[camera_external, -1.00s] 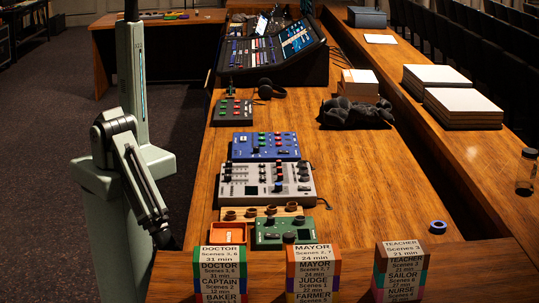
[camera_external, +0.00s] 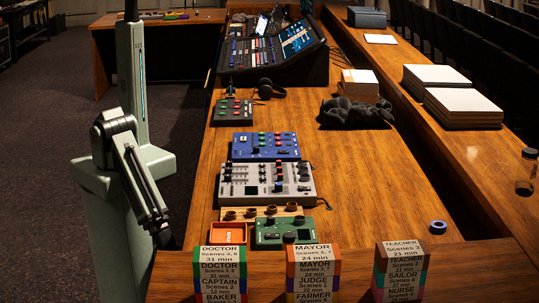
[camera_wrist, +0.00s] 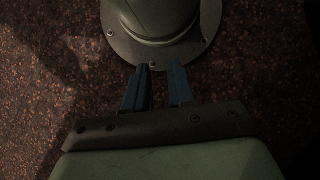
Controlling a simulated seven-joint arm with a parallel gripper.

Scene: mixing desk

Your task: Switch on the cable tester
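No label that I can read marks the cable tester. A small green box with a dark knob (camera_external: 272,233) lies at the near end of the desk, and a dark box with coloured buttons (camera_external: 233,112) lies farther back; I cannot tell whether either is the tester, or its switch state. My gripper (camera_wrist: 160,68) shows in the wrist view with two blue fingers apart and nothing between them. It points down over the dark carpet and my round base flange. In the external view my arm hangs left of the desk, and the fingers cannot be made out.
A grey mixer (camera_external: 266,183) and a blue mixer (camera_external: 265,146) lie behind the green box. An orange tray (camera_external: 229,233) is left of it. Stacked labelled blocks (camera_external: 313,272) stand in front. A blue tape roll (camera_external: 438,227) lies right.

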